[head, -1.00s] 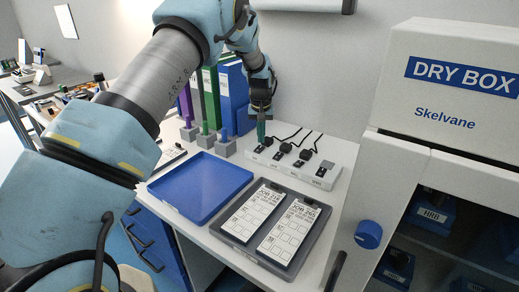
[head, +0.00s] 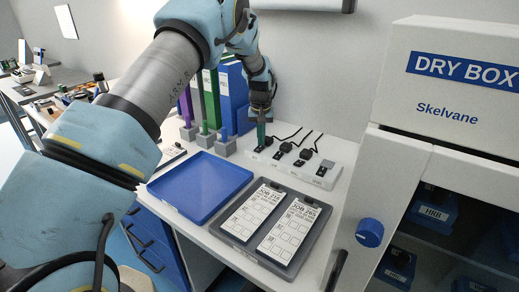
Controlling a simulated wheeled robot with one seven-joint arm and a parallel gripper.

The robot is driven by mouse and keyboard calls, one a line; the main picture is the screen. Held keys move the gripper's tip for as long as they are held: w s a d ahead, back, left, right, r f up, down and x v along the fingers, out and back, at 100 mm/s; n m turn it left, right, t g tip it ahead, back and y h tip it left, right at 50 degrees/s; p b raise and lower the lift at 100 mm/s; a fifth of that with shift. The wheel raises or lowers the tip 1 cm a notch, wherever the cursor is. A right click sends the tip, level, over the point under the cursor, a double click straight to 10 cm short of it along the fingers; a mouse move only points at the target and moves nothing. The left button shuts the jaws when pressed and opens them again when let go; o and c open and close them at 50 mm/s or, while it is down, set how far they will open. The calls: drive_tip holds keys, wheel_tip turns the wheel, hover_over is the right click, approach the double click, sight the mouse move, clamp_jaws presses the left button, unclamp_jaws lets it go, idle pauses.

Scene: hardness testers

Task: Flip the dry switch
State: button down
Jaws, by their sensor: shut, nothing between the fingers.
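A white power strip (head: 318,179) lies at the back of the white bench, against the wall. Several black plugs with cords sit along it, with small labels on its front face too small to read. My gripper (head: 261,143) is shut and empty, pointing down at the strip's left end. Its teal fingertips are at or just above the strip there; I cannot tell whether they touch. The fingers partly cover that end. Which switch is the dry one cannot be read from here.
A blue tray (head: 200,187) and a grey tray (head: 285,267) with two job cards lie in front. Grey blocks with coloured posts (head: 225,146) and upright binders (head: 209,95) stand left of my gripper. The white dry box (head: 447,90) stands right, with a blue knob (head: 370,232).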

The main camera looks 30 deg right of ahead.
drive_tip(key=shift+f, duration=0.35)
drive_tip(key=shift+r+p, duration=1.75)
drive_tip(key=shift+r, duration=1.8)
drive_tip(key=s+a+r+n, duration=0.1)
drive_tip(key=a+r, duration=0.3)
drive_tip(key=a, duration=0.9)
drive_tip(key=s+a+r+n, duration=0.15)
drive_tip(key=a+r, duration=0.25)
drive_tip(key=a, duration=0.9)
drive_tip(key=s+a+r+n, duration=0.1)
drive_tip(key=s+a+n, duration=0.1)
drive_tip(key=s+a, duration=1.5)
drive_tip(key=shift+a+r+y, duration=0.15)
drive_tip(key=shift+a+y, duration=0.25)
drive_tip(key=shift+a, duration=0.45)
